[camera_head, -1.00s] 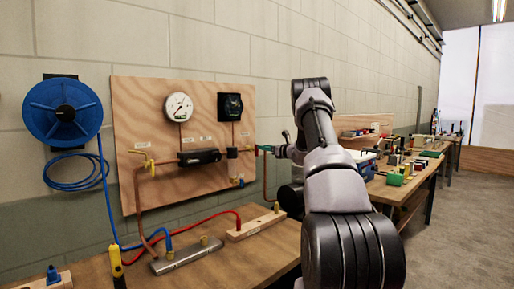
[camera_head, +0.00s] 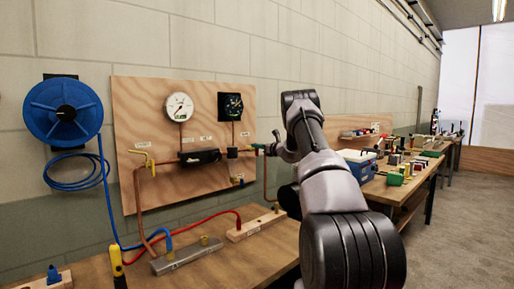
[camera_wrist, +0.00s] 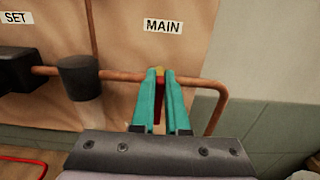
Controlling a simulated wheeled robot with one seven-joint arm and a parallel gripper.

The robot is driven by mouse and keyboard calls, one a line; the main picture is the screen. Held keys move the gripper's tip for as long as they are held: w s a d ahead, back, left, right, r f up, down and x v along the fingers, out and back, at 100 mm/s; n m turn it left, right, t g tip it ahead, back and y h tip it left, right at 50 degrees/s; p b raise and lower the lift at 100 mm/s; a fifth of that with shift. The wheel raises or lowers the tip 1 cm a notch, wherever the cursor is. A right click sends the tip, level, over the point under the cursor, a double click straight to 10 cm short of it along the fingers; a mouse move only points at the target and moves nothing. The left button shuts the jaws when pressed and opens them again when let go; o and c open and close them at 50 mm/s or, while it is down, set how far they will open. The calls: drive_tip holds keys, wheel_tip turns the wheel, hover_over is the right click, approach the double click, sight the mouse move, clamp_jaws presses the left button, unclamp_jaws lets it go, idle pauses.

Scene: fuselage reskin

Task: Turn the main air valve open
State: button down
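The main air valve sits on the copper pipe under the "MAIN" label. In the wrist view a bit of its yellow body (camera_wrist: 159,71) and its red handle (camera_wrist: 158,108) show between the teal fingers of my gripper (camera_wrist: 160,75). The fingers stand close on both sides of the handle with little or no gap. Whether they press on it is unclear. In the head view the teal fingertips of my gripper (camera_head: 258,147) are at the right edge of the plywood board (camera_head: 140,95). The valve itself is mostly hidden there.
The board carries a white gauge (camera_head: 180,107), a black gauge (camera_head: 231,106), a black regulator (camera_head: 199,157) and a yellow valve (camera_head: 148,163) at left. A blue hose reel (camera_head: 62,112) hangs further left. The workbench (camera_head: 235,262) below holds a metal manifold (camera_head: 187,256) and hoses.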

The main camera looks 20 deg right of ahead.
drive_tip(key=shift+n, duration=0.4)
drive_tip(key=n, duration=0.4)
drive_tip(key=a+f+n, duration=0.1)
drive_tip(key=n, duration=0.3)
drive_tip(key=a+n, duration=0.1)
drive_tip(key=n, duration=0.3)
drive_tip(key=shift+s+f+n, duration=0.35)
drive_tip(key=shift+s+n, duration=0.05)
drive_tip(key=shift+a+f+n, duration=0.1)
drive_tip(key=shift+f+n, duration=0.15)
drive_tip(key=shift+n, duration=0.85)
drive_tip(key=shift+f+n, duration=0.2)
drive_tip(key=shift+n, duration=0.9)
drive_tip(key=c, duration=0.9)
unclamp_jaws()
